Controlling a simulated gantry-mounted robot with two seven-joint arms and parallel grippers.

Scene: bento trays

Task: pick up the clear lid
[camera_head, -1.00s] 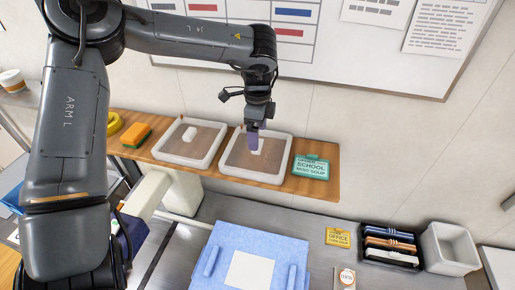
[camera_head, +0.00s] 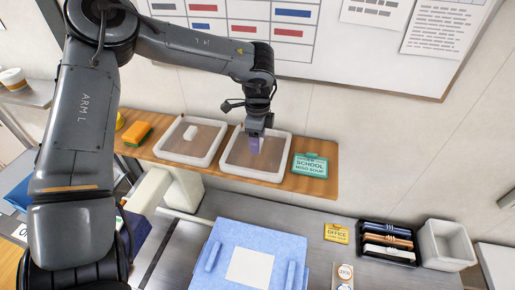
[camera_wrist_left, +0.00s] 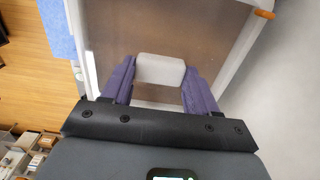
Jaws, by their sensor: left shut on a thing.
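Two clear lids with white rims and white block handles are on the wooden shelf by the wall, a left one (camera_head: 165,150) and a right one (camera_head: 232,164). My left gripper (camera_head: 255,145) reaches down over the right lid. In the left wrist view the purple fingers (camera_wrist_left: 158,85) are shut on that lid's white handle (camera_wrist_left: 160,68), one on each side. The clear panel and white rim (camera_wrist_left: 90,75) stretch out beyond the fingers. The handle is hidden behind the fingers in the head view. I cannot tell whether the lid is off the shelf. My right gripper is out of view.
An orange sponge (camera_head: 136,133) lies left of the lids, and a green card (camera_head: 310,166) to their right. Below is a grey counter with a blue mat (camera_head: 228,240), a yellow card (camera_head: 337,233), a black tray (camera_head: 360,240) and a white bin (camera_head: 446,243). The wall is close behind.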

